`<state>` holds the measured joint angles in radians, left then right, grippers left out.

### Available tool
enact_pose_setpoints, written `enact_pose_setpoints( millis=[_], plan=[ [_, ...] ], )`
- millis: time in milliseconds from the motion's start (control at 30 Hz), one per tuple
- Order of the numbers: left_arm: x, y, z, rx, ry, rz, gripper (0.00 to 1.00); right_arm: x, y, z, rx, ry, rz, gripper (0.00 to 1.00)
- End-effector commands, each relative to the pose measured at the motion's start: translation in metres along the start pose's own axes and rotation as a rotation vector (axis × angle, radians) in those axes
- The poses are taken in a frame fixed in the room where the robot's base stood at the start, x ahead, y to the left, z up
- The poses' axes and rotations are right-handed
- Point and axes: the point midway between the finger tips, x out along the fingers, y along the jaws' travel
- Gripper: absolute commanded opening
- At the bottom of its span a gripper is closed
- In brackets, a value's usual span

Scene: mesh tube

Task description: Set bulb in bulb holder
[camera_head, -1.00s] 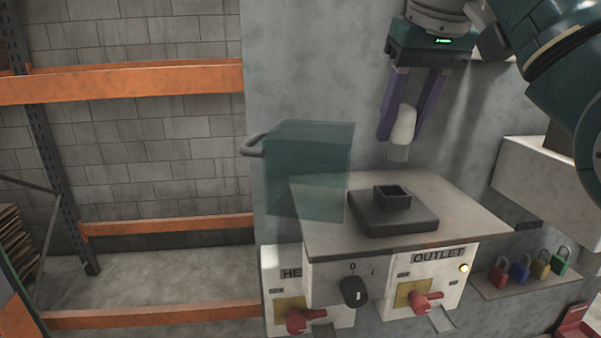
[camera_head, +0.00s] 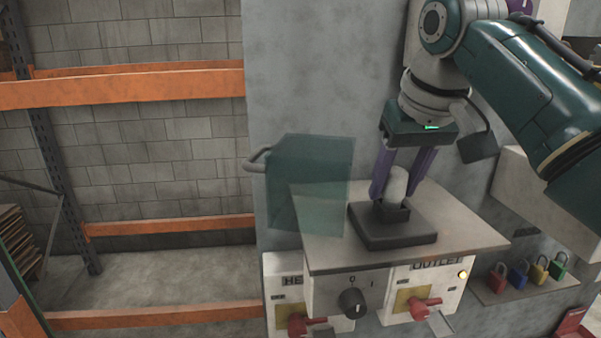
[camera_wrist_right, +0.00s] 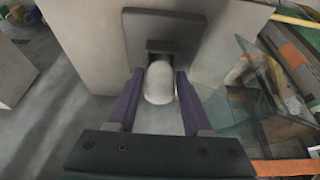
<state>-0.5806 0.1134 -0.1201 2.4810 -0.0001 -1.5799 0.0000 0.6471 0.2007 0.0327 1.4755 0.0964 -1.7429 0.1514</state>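The white bulb (camera_head: 398,182) stands upright with its lower end in or at the square socket of the black bulb holder (camera_head: 372,235); how deep it sits is hidden. My right gripper (camera_head: 400,189), with purple fingers, points down and is closed around the bulb from both sides. The right wrist view shows the bulb (camera_wrist_right: 159,84) between the two fingertips, with the dark holder (camera_wrist_right: 165,35) just beyond it. My left gripper is not in view.
The holder rests on a grey tabletop (camera_head: 460,238). A translucent green box (camera_head: 310,185) stands at the tabletop's left. Panels with red levers (camera_head: 420,309) and a black knob (camera_head: 352,303) are below. Several padlocks (camera_head: 519,268) sit at the right.

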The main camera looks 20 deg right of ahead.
Motion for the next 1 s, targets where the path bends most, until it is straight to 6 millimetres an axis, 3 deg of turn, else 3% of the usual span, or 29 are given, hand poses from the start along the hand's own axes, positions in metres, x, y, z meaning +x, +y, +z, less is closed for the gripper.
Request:
enact_pose_setpoints(
  millis=[167,467,567,667,767,800,933,1000],
  plan=[
    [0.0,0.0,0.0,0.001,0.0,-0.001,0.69,0.0,0.0,0.0,0.0,0.0,0.0,0.7],
    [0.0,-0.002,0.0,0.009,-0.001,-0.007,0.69,-0.004,0.0,-0.002,0.0,0.002,0.0,0.7],
    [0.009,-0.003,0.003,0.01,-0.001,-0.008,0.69,-0.01,0.0,-0.002,0.0,0.006,-0.001,0.7],
    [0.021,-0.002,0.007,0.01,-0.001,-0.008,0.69,-0.026,0.0,-0.001,0.0,0.009,-0.001,0.7],
    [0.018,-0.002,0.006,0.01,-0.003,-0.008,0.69,-0.057,0.001,-0.003,0.0,0.011,0.001,0.7],
    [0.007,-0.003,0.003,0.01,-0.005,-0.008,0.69,-0.067,0.004,-0.006,-0.002,0.012,0.01,0.7],
    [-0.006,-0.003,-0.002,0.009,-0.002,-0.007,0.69,-0.083,0.004,-0.004,-0.004,0.001,0.012,0.7],
    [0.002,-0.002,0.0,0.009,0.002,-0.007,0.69,-0.087,0.002,-0.006,-0.004,0.016,0.006,0.7]
  ],
)
